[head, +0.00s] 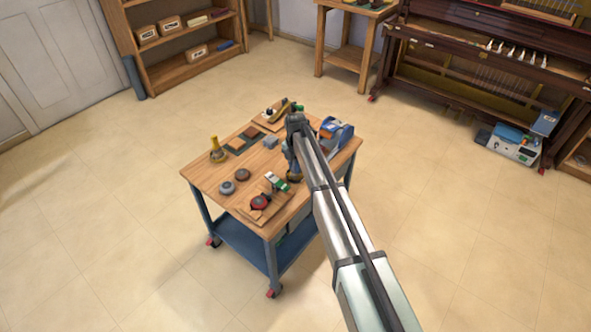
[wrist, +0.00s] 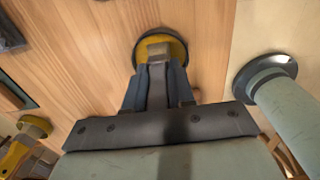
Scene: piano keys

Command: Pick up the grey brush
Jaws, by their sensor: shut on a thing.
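My gripper (wrist: 158,60) is shut over the work table, its fingers pointing down. It is on a thing with a round yellow part and a dark rim (wrist: 172,38); a grey-tan block shows at the fingertips. In the head view a dark yellowish disc (head: 293,178) shows below my gripper (head: 291,160), close to the tabletop. I cannot tell if this thing is the grey brush, nor if it touches the table.
Some bare wood shows at the left front.

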